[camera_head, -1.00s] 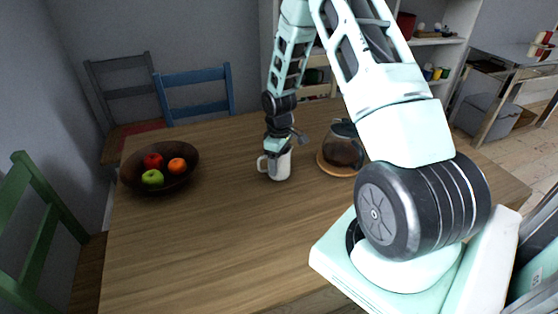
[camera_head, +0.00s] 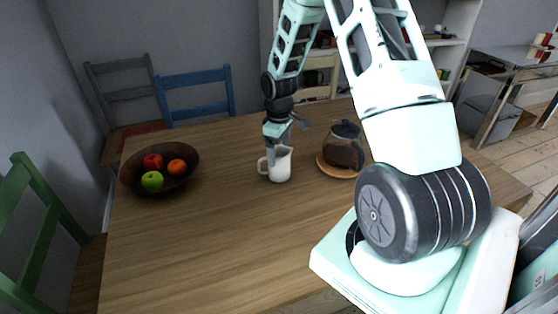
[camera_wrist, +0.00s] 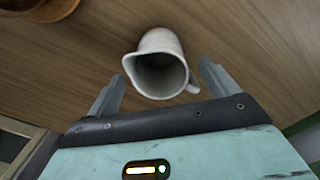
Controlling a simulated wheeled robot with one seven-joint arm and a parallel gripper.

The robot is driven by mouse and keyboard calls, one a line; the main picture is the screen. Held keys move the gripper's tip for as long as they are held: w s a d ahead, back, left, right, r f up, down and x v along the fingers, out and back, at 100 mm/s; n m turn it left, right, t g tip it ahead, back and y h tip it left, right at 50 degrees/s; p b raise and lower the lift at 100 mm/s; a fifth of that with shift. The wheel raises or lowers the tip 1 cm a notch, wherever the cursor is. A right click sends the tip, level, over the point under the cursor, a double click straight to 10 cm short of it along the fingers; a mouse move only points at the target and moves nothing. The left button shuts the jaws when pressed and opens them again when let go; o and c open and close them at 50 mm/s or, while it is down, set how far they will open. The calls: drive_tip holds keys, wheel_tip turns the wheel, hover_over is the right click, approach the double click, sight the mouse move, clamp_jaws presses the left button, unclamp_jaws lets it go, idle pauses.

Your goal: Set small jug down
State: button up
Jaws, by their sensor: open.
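The small white jug (camera_head: 280,166) stands upright on the wooden table (camera_head: 225,225), its handle toward the left in the head view. In the wrist view the jug (camera_wrist: 158,62) shows its open mouth, with the handle at the right. My gripper (camera_head: 279,152) is just above and at the jug's rim. In the wrist view my gripper (camera_wrist: 160,85) is open, with one finger on each side of the jug and a gap to each. The jug's base is partly hidden behind its body in the wrist view.
A glass coffee pot (camera_head: 343,148) stands on a round wooden trivet (camera_head: 330,172) just right of the jug. A dark bowl (camera_head: 132,184) with apples and an orange is at the left. The table's front is clear. Chairs stand around.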

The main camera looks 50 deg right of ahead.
wheel_tip(320, 180, up, 7)
drive_tip(key=shift+f, duration=0.2)
drive_tip(key=s+a+r+n, duration=0.1)
drive_tip(key=s+a+r, duration=0.2)
drive_tip(key=a, duration=0.9)
drive_tip(key=s+a+r+n, duration=0.15)
drive_tip(key=a+r, duration=0.25)
drive_tip(key=a, duration=0.8)
drive_tip(key=s+a+r, duration=0.1)
drive_tip(key=s+a, duration=0.5)
drive_tip(key=s, duration=0.4)
drive_tip(key=s+a+r+n, duration=0.1)
drive_tip(key=s+a, duration=0.5)
drive_tip(key=s, duration=0.4)
drive_tip(key=shift+a+r+y, duration=0.3)
drive_tip(key=shift+a, duration=0.05)
drive_tip(key=shift+w, duration=0.1)
